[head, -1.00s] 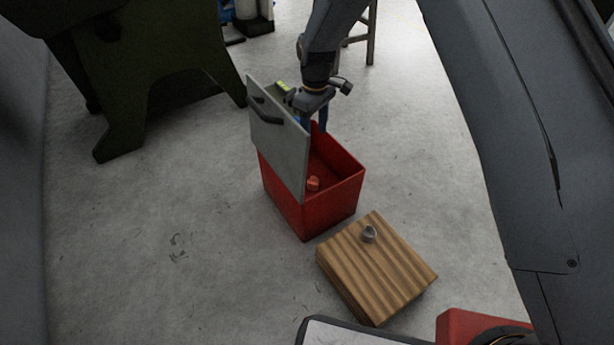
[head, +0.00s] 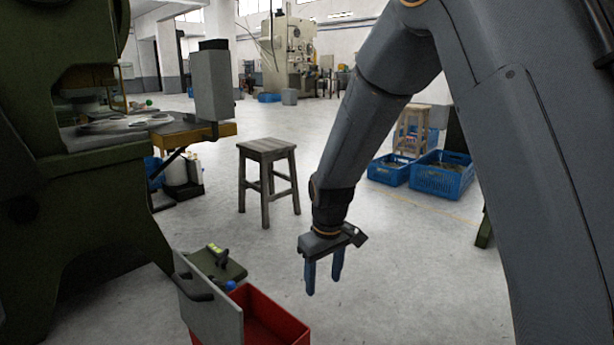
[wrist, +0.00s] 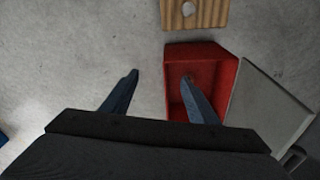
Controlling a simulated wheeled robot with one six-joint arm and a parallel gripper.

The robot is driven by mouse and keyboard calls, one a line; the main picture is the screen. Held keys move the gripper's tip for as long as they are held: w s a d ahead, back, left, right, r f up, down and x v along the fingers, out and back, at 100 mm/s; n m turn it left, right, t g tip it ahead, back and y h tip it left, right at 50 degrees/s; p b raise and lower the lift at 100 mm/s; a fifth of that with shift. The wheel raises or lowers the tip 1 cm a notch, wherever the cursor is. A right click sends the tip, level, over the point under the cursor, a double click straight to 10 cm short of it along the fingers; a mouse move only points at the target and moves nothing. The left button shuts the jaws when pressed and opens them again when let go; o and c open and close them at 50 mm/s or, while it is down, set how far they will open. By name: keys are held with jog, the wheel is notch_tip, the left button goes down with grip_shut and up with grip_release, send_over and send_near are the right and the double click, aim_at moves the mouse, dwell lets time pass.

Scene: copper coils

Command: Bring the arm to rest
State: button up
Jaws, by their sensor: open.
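My gripper (head: 324,274) hangs from my arm with its two blue fingers pointing down and apart. It is open and empty, and stands above and to the right of the red box in the head view. The red box (head: 290,327) has an open top and is cut off by the lower edge. In the wrist view my gripper (wrist: 160,78) shows at the bottom, with one finger overlapping the red box (wrist: 228,62) and the other over bare floor.
A grey panel with a handle (head: 208,298) stands at the box's left side. A green machine (head: 60,215) fills the left. A wooden stool (head: 267,148) and blue crates (head: 440,180) stand farther back. A wooden block (wrist: 208,14) lies beyond the box. Floor between is clear.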

jog(key=s+d+r+m+t, duration=0.1)
jog(key=s+d+r+m, duration=0.25)
jog(key=s+d, duration=0.45)
jog(key=s+d+r+m, duration=0.2)
jog(key=s+d+m, duration=0.2)
jog(key=s+d, duration=0.4)
jog(key=s+a+r+n+g+y, duration=0.1)
jog(key=s+a+r+n, duration=0.25)
jog(key=s+a, duration=0.6)
jog(key=s+a+r+n+g+y, duration=0.1)
jog(key=s+a+r+n, duration=0.35)
jog(key=a, duration=0.75)
jog(key=s+d+r+m+h+p, duration=0.1)
jog(key=d+r+m+p, duration=0.2)
jog(key=d+r+p, duration=0.7)
jog(key=s+d+r+m+h+p, duration=0.1)
jog(key=d+r+m+p, duration=0.3)
jog(key=d+r+p, duration=0.7)
notch_tip(320, 180, up, 6)
jog(key=p, duration=1.5)
jog(key=shift+s+r+p, duration=0.2)
jog(key=shift+r+p, duration=0.05)
jog(key=shift+p, duration=0.05)
jog(key=shift+m, duration=0.25)
